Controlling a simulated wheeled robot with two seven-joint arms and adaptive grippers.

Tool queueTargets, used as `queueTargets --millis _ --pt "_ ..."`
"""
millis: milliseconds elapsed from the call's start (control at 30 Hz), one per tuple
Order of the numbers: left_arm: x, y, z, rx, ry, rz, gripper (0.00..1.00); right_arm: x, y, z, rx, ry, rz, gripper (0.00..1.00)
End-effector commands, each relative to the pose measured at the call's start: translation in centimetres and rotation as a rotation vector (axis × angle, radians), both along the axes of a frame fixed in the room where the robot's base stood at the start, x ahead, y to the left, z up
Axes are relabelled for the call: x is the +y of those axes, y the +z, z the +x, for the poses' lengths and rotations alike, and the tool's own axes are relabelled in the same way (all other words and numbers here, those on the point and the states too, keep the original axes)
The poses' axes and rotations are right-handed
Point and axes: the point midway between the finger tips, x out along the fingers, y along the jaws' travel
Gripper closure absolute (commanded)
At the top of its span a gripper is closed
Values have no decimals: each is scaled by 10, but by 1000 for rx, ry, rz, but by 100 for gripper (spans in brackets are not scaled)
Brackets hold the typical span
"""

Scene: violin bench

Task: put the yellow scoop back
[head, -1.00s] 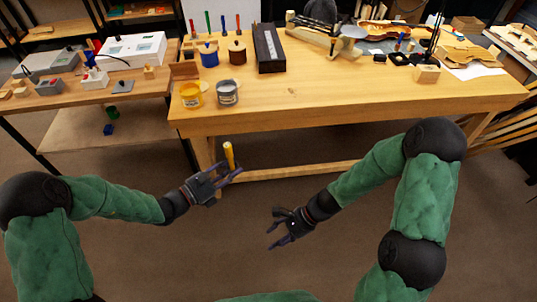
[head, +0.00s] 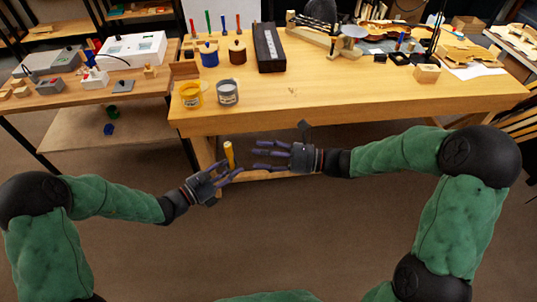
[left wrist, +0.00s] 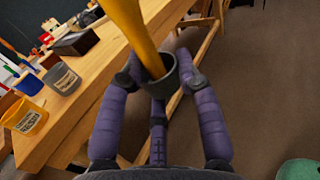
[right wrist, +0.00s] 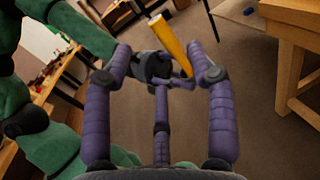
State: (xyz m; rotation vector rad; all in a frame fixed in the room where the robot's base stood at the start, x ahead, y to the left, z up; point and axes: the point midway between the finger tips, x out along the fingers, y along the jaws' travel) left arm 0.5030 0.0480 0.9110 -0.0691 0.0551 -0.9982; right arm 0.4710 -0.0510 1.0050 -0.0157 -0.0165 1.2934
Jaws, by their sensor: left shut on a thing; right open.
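The yellow scoop (head: 228,154) is held upright in my left gripper (head: 212,177), in front of the bench's near edge. In the left wrist view the yellow handle (left wrist: 136,30) rises from a dark grey cup-like end (left wrist: 158,78) between the fingers. My right gripper (head: 270,154) is open, just right of the scoop, its fingers pointing at it. In the right wrist view the scoop's handle (right wrist: 170,43) shows beyond and between the open fingers; I cannot tell whether they touch it. A yellow tin (head: 191,95) and a grey tin (head: 228,92) stand at the bench's front left.
The wooden bench (head: 330,100) has a clear middle front. A blue pot (head: 209,56), a brown pot (head: 237,53) and a long dark box (head: 269,48) stand behind the tins. A side table (head: 140,84) with small devices is at left.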

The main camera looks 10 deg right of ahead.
Motion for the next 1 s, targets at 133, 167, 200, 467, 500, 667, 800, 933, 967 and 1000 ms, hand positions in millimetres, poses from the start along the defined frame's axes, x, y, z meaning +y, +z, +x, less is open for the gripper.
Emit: queueTargets --millis 133,167,200,467,500,667,800,933,967,1000 --pt "0 0 0 0 0 0 100 25 -1 5 -1 6 -1 43" --pt "0 0 0 0 0 0 100 30 -1 7 0 7 -1 43" --pt "0 0 0 0 0 0 100 36 -1 8 2 7 -2 43" --pt "0 0 0 0 0 0 100 76 -1 20 1 5 -3 43" --pt "0 0 0 0 0 0 100 81 -1 21 1 5 -3 43" --pt "0 0 0 0 0 0 100 95 -1 26 1 3 -3 43" --pt "0 0 0 0 0 0 100 100 -1 28 0 2 -3 43" --pt "0 0 0 0 0 0 100 101 -1 28 0 1 -3 43" --pt "0 0 0 0 0 0 100 101 -1 28 0 1 -3 43" --pt "0 0 0 0 0 0 100 101 -1 28 0 1 -3 43"
